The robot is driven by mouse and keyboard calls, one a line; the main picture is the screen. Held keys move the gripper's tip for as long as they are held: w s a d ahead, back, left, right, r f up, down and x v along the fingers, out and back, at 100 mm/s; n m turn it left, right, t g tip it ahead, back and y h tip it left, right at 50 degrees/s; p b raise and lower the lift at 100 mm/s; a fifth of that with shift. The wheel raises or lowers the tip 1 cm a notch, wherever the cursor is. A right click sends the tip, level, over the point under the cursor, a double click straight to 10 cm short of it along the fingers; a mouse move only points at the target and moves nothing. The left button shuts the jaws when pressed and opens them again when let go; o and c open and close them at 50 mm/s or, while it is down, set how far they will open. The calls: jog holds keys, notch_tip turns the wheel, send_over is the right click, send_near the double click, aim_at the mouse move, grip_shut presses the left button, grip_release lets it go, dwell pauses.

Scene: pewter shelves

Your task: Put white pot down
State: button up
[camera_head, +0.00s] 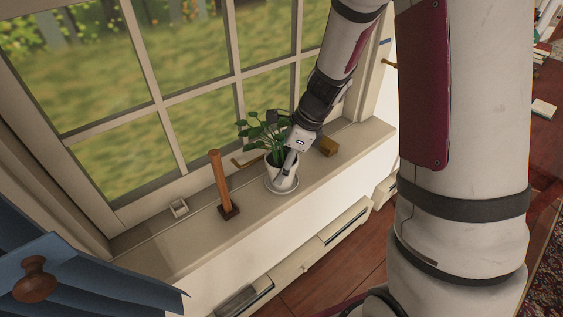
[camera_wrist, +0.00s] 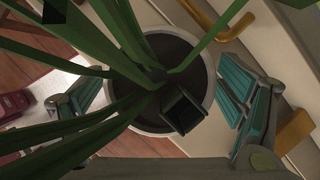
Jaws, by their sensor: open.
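The white pot (camera_head: 281,179) holds a green leafy plant (camera_head: 266,131) and stands upright on a white saucer on the window sill. In the wrist view the pot's round rim (camera_wrist: 209,75) and dark soil show from above, with long leaves crossing in front. My gripper (camera_head: 289,165) reaches down at the pot from the right. In the wrist view its teal-padded fingers are spread on either side of the pot, with a visible gap on the right. My gripper is open. Part of the pot is hidden by the leaves and a finger.
The window sill (camera_head: 190,232) carries a wooden-handled tool (camera_head: 220,185) standing left of the pot and a small brown block (camera_head: 328,146) to the right. The window frame with a brass handle (camera_head: 247,161) is close behind. A blue piece with a wooden knob (camera_head: 35,265) is at lower left.

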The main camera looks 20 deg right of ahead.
jog(key=p+v, duration=0.2)
jog(key=v, duration=0.9)
jog(key=s+a+r+n, duration=0.4)
jog(key=s+r+n, duration=0.5)
jog(key=s+n, duration=0.1)
jog(key=s+r+n+t+h, duration=0.2)
jog(key=s+r+n+h, duration=0.1)
jog(key=s+n, duration=1)
jog(key=shift+d+r+h, duration=0.25)
jog(key=shift+d+h, duration=0.05)
jog(key=shift+h, duration=0.2)
jog(key=shift+s+r, duration=0.1)
